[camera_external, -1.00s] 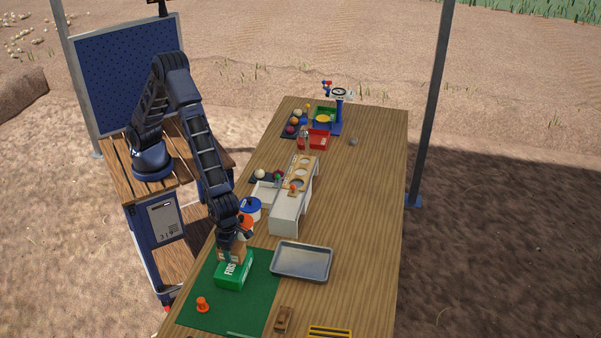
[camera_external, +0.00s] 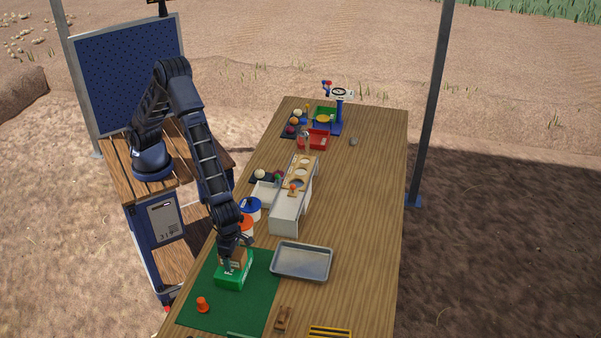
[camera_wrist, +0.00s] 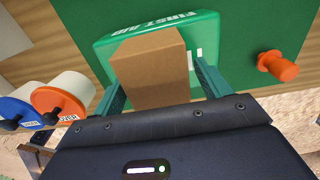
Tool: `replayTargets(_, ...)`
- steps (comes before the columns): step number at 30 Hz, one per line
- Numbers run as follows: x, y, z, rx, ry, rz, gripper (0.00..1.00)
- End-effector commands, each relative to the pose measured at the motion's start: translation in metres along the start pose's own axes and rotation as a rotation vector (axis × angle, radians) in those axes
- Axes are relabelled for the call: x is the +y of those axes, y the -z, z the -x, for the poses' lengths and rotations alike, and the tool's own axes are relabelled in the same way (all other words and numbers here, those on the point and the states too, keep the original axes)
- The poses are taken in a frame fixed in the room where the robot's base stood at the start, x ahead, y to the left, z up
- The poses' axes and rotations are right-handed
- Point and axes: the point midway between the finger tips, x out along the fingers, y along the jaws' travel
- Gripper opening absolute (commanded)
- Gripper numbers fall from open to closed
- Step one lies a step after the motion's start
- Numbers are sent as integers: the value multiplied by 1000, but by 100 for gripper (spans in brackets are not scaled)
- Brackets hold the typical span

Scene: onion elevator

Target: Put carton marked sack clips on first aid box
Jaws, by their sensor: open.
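The green first aid box (camera_external: 232,280) lies on the green mat. It also shows in the wrist view (camera_wrist: 112,38), with its white lettering at the top. A plain brown carton (camera_wrist: 150,68) is over the box and appears to rest on its top; I cannot see the contact underneath. No sack clips marking shows on the faces in view. My gripper (camera_wrist: 160,82) is open, pointing down, with one finger on each side of the carton. In the external view my gripper (camera_external: 236,256) hides part of the carton and of the box.
An orange peg-like piece (camera_external: 202,304) stands on the green mat (camera_external: 255,290). A grey metal tray (camera_external: 302,262) lies to the right of the box. White tubs with orange (camera_wrist: 58,103) and blue (camera_wrist: 20,108) lids stand close to my gripper.

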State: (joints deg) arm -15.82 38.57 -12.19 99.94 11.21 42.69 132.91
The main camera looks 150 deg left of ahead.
Motion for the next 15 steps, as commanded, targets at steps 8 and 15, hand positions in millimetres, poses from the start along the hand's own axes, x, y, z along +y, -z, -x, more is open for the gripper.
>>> replayTargets(8,0,-1,25,-2,2,1,76)
replayTargets(15,0,-1,71,-3,2,1,76)
